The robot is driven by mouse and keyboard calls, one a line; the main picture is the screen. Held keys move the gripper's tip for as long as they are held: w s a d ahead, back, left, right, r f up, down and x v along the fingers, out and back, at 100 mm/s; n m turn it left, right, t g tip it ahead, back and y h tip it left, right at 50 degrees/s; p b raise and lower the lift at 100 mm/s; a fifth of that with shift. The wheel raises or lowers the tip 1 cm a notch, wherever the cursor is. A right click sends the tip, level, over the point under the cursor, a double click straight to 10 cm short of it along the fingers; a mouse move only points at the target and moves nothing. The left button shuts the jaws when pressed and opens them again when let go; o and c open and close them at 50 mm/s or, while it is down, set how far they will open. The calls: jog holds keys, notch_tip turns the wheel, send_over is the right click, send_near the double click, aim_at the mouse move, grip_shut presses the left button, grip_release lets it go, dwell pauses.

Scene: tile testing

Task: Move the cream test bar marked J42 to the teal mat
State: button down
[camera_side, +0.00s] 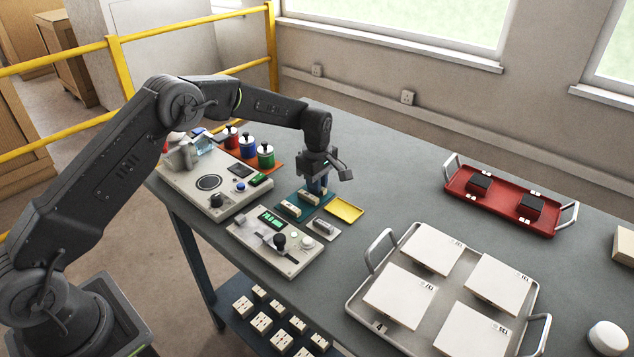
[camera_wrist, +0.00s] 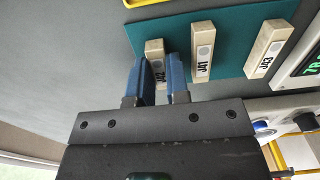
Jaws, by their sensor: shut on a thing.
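The cream test bar marked J42 (camera_wrist: 153,48) is between the blue fingertips of my gripper (camera_wrist: 158,76) in the wrist view. My gripper is shut on it, and the fingers cover part of its label. The bar is over the left part of the teal mat (camera_wrist: 228,25); I cannot tell whether it touches the mat. Cream bars J41 (camera_wrist: 202,45) and J43 (camera_wrist: 268,46) lie on the mat to its right. In the side view my gripper (camera_side: 317,187) points down at the far end of the teal mat (camera_side: 308,212), and the held bar is hard to make out.
A yellow tray (camera_side: 344,209) lies just right of the mat. A control box with a green display (camera_side: 270,243) and a larger instrument (camera_side: 208,183) stand close by. Colored jars (camera_side: 248,146) stand behind. A tray of white tiles (camera_side: 355,306) and a red tray (camera_side: 460,183) are right.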

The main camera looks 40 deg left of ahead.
jog(key=c, duration=1)
grip_release()
jog(key=shift+o, duration=0.3)
jog(key=o, duration=0.3)
jog(key=shift+r, duration=2.95)
